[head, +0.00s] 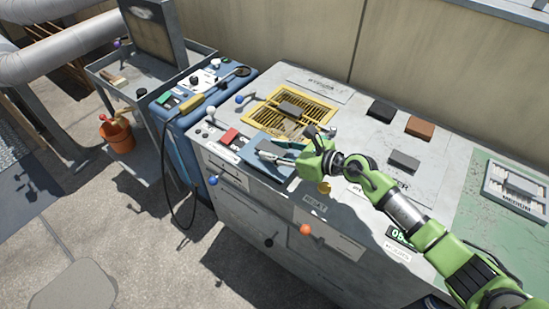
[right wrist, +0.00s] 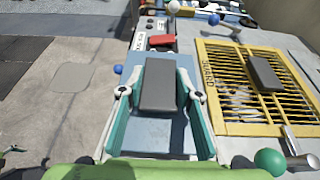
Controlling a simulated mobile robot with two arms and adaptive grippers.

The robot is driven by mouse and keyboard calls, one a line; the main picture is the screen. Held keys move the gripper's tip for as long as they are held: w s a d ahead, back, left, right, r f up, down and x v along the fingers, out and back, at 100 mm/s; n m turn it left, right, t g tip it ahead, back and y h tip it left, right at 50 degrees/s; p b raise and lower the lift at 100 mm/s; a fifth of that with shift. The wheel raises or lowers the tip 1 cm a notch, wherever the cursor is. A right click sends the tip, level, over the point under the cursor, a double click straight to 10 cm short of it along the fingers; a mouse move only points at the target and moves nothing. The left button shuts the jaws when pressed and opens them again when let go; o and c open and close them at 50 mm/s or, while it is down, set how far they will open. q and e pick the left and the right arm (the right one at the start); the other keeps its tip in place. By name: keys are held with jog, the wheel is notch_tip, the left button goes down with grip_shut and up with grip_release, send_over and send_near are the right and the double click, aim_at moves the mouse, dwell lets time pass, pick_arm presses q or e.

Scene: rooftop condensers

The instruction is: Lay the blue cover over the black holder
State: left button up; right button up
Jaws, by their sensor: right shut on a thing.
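My right gripper (head: 272,151) is over the front left of the grey bench. In the right wrist view its teal fingers (right wrist: 158,88) are closed against both sides of a dark grey block (right wrist: 160,90). Below the block is a flat blue panel (right wrist: 150,137), also visible in the head view (head: 257,141); it is the only flat blue piece near the gripper, and I cannot tell whether it is loose. No piece stands out clearly as the black holder; a black block (head: 381,110) lies at the back of the bench. My left gripper is out of view.
A yellow grille (head: 268,111) with a dark block (head: 291,108) on it lies behind the gripper. A brown block (head: 420,127) and a grey block (head: 404,160) lie to the right. Knobs project from the bench front. A blue cabinet (head: 195,110) stands left.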

notch_tip(320, 180, down, 2)
jog(key=shift+f, duration=0.2)
jog(key=shift+f+b, duration=0.4)
jog(key=shift+b, duration=0.1)
jog(key=o, duration=1.2)
jog(key=shift+s, duration=0.1)
